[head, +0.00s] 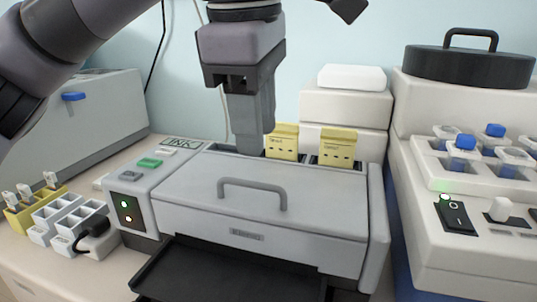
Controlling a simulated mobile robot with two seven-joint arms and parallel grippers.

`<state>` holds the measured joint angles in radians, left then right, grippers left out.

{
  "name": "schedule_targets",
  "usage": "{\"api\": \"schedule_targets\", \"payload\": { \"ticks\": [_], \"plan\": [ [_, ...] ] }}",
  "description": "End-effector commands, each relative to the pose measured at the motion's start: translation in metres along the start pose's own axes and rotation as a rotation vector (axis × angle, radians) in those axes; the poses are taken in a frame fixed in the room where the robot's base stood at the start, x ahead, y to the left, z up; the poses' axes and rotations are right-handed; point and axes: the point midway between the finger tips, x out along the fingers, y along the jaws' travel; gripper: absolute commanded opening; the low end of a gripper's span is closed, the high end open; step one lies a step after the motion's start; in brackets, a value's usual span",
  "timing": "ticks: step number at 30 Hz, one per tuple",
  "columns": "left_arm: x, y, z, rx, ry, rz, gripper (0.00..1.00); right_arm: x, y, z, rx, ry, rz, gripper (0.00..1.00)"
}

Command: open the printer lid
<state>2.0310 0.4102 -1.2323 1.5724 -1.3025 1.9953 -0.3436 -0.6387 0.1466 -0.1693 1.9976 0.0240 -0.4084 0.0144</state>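The grey printer (378,225) stands in the middle of the bench. Its lid (305,207) lies down flat and looks shut, with a grey arched handle (252,187) on top. My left gripper (250,148) points straight down at the back edge of the lid, left of two yellow cartridges (337,147). It is well behind the handle and apart from it. Its fingers look close together, but their tips are partly hidden, so I cannot tell if they are shut or hold anything. My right gripper is not clearly seen.
A dark tray (225,277) sticks out at the printer's front. White boxes (345,108) stand behind it. A white device (462,262) with a switch stands close on the right. Small racks (62,218) stand at the left. A dark piece hangs at the top edge.

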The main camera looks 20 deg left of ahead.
Motion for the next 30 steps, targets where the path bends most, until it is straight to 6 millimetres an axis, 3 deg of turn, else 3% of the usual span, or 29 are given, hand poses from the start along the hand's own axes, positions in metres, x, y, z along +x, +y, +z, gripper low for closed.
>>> {"api": "schedule_targets", "payload": {
  "ticks": [12, 24, 28, 30],
  "plan": [
    [0.059, 0.000, 0.000, 0.000, 0.001, -0.002, 0.36, 0.002, -0.003, 0.009, 0.004, -0.016, -0.007, 0.43],
    [0.069, 0.000, 0.000, 0.000, 0.000, -0.001, 0.36, 0.002, -0.004, 0.006, 0.005, -0.008, -0.009, 0.43],
    [0.069, 0.000, 0.000, 0.000, 0.000, -0.001, 0.00, 0.002, -0.004, 0.005, 0.005, -0.007, -0.009, 0.43],
    [0.069, 0.000, 0.000, 0.000, 0.000, -0.001, 0.00, 0.002, -0.004, 0.005, 0.004, -0.006, -0.008, 0.43]
  ]
}}
